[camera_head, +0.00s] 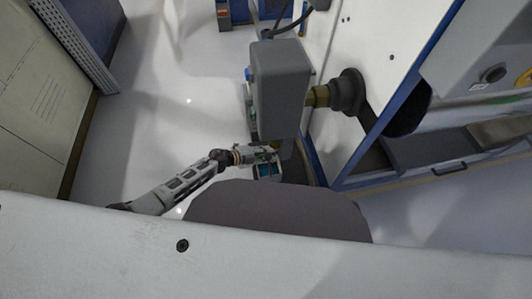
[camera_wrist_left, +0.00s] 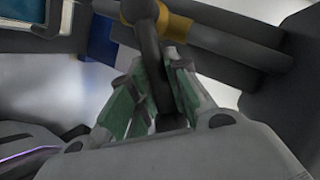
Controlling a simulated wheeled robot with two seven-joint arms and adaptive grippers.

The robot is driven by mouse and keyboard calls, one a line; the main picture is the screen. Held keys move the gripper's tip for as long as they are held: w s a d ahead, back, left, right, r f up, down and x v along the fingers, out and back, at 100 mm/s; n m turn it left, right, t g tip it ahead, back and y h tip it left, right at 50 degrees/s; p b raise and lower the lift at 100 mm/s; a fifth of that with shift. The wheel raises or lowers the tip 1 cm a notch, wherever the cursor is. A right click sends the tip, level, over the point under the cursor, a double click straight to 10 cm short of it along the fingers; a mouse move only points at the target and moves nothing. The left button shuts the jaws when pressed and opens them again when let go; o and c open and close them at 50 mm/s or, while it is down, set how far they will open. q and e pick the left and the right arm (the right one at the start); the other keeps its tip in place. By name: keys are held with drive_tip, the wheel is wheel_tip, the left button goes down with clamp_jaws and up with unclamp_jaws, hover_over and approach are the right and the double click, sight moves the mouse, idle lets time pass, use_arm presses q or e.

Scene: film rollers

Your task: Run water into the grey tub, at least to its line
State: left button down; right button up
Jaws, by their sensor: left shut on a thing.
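My left arm comes in from the left in the head view. Its gripper (camera_head: 268,154) is beside the lower end of a grey box-like housing (camera_head: 281,85). In the left wrist view the green-padded fingers (camera_wrist_left: 155,100) are shut on a dark lever (camera_wrist_left: 149,50), which runs up to a yellow-brown collar (camera_wrist_left: 174,25) on a grey pipe. A small light-rimmed, blue-green shape (camera_head: 267,171) is just below the gripper. It also shows in the left wrist view (camera_wrist_left: 22,16); I cannot tell whether it is the tub with water. No fill line or running water can be made out. My right gripper is out of view.
A brass fitting (camera_head: 318,96) and black round flange (camera_head: 347,92) join the housing to a white, blue-edged cabinet (camera_head: 385,45) at right. A beige cabinet (camera_head: 40,95) stands at far left. The pale floor (camera_head: 160,100) between is clear.

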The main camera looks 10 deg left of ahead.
use_arm(q)
drive_tip(key=c, duration=1.3)
unclamp_jaws()
drive_tip(key=shift+s+d+r, duration=0.15)
drive_tip(key=shift+s+d, duration=0.15)
drive_tip(key=shift+d, duration=0.3)
drive_tip(key=shift+c, duration=0.2)
drive_tip(key=shift+a, duration=0.1)
drive_tip(key=shift+w+a, duration=0.1)
drive_tip(key=shift+a, duration=0.05)
drive_tip(key=shift+a, duration=0.1)
drive_tip(key=v, duration=1.1)
drive_tip(key=shift+s+a, duration=0.2)
drive_tip(key=shift+s, duration=0.05)
drive_tip(key=shift+r, duration=0.1)
drive_tip(key=shift+c, duration=0.5)
